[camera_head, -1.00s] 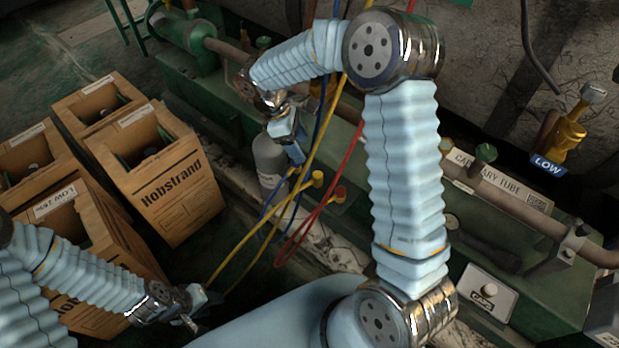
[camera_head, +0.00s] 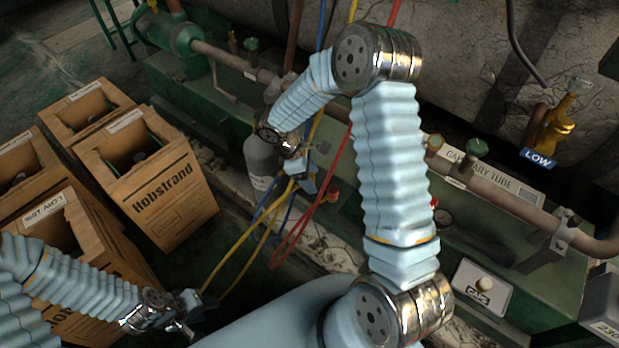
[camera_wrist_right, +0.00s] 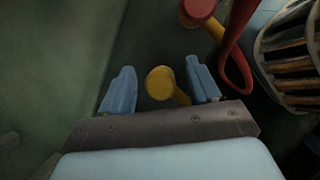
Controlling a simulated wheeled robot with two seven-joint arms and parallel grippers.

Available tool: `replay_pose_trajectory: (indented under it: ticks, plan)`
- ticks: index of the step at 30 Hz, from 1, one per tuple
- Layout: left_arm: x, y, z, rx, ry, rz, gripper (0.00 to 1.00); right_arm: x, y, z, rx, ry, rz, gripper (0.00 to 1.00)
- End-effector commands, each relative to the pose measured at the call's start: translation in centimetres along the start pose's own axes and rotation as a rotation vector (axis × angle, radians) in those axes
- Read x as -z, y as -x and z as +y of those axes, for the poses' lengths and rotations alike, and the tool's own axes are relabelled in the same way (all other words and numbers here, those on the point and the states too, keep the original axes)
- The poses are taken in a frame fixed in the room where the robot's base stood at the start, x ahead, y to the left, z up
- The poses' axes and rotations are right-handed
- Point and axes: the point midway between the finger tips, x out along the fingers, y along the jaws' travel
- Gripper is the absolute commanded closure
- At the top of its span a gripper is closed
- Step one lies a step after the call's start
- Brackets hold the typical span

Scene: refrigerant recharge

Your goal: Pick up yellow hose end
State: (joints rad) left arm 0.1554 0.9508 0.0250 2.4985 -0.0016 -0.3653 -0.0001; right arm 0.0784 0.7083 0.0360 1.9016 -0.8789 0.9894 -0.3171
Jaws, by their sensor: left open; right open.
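The yellow hose end (camera_wrist_right: 160,82) shows in the right wrist view as a round yellow cap, between the two blue fingers of my right gripper (camera_wrist_right: 159,76). There are visible gaps on both sides, and the fingers are open. In the head view my right gripper (camera_head: 304,183) is over the hanging hoses and hides the yellow end. The yellow hose (camera_head: 236,251) loops down below it. My left gripper (camera_head: 188,316) is open and empty at the lower left, apart from the hose end.
A red hose end (camera_wrist_right: 198,10) with its red hose (camera_wrist_right: 236,42) is close by; it also shows in the head view (camera_head: 332,197). A grey cylinder (camera_head: 262,160) stands behind the hoses. Cardboard boxes (camera_head: 165,195) stand at left. A green machine base (camera_head: 370,220) lies behind.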

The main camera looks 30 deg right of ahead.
Motion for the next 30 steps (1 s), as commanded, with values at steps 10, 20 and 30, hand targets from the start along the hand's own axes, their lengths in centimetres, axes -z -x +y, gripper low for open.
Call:
replay_pose_trajectory:
  ticks: [10,20,30]
  plan:
    - [0.0,0.0,0.0,0.000,0.000,0.000,0.57,0.0,0.0,0.0,0.000,0.000,0.000,0.79]
    - [0.0,0.0,0.0,0.000,0.000,0.000,0.57,0.0,0.1,0.0,0.000,-0.001,0.000,0.97]
    - [0.0,0.2,0.2,-0.001,-0.001,-0.001,0.57,-1.3,3.3,0.0,-0.003,-0.002,0.003,0.97]
